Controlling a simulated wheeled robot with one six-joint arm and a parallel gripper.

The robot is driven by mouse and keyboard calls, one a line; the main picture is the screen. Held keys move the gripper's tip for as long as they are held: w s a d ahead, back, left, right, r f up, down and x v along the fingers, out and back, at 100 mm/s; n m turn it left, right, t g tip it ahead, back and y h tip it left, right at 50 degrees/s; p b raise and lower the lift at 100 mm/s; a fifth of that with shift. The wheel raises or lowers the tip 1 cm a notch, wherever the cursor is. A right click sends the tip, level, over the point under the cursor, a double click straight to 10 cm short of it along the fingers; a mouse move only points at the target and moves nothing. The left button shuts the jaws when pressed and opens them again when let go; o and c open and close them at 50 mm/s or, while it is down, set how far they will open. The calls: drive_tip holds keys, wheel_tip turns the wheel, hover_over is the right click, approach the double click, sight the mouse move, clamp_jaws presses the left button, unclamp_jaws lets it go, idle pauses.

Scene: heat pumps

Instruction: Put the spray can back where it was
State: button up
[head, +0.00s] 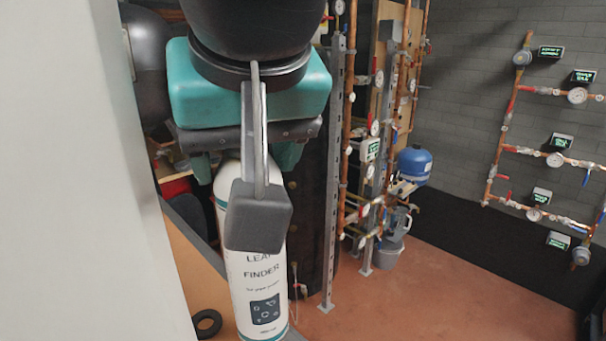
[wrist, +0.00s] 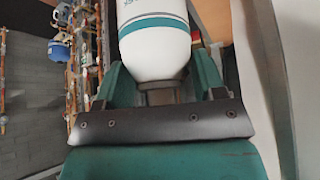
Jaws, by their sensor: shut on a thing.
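The spray can (head: 258,292) is white with teal bands and the words "LEAK FINDER". It is upright in the middle of the head view, and my gripper (head: 258,215) is shut on it from above. In the wrist view the can (wrist: 153,45) stretches away from between the teal fingers of my gripper (wrist: 160,95). In the head view its bottom end is near a wooden surface (head: 198,272); I cannot tell whether it touches.
A black ring (head: 207,323) lies on the wooden surface. A pale panel (head: 85,180) fills the left side. Copper pipes with gauges (head: 375,128) and a blue tank (head: 414,163) stand behind. Open reddish floor (head: 440,290) lies to the right.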

drive_tip(key=shift+f, duration=0.75)
drive_tip(key=shift+s+a+f+p, duration=0.15)
drive_tip(key=shift+f+p, duration=0.35)
drive_tip(key=shift+p, duration=0.1)
drive_tip(key=shift+f, duration=0.1)
